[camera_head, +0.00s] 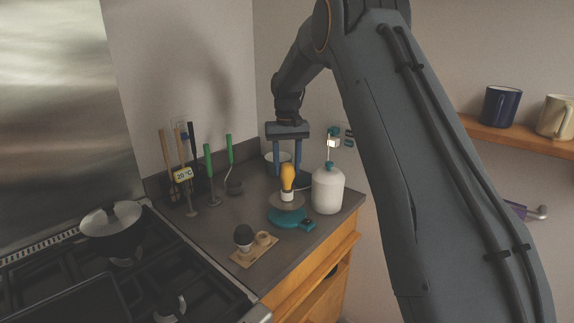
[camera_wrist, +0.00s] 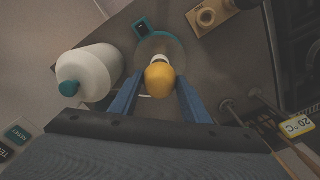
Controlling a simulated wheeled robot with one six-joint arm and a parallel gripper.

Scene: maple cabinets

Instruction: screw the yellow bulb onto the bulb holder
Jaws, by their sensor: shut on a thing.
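The yellow bulb (camera_head: 288,174) is upright, yellow end up, above the round grey-and-teal lamp base (camera_head: 290,219). A white collar (camera_head: 287,196) shows directly under the bulb; I cannot tell whether it belongs to the bulb or the base. My gripper (camera_head: 288,172) points down and is shut on the yellow bulb, with one blue finger on each side. The wrist view shows the bulb (camera_wrist: 159,79) between the fingers, over the lamp base (camera_wrist: 174,47). The bulb's lower end and its contact with the base are hidden there.
A white bottle (camera_head: 328,190) stands close on the right of the lamp base. Utensils stand behind left; the stove with a pot (camera_head: 110,225) is left.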

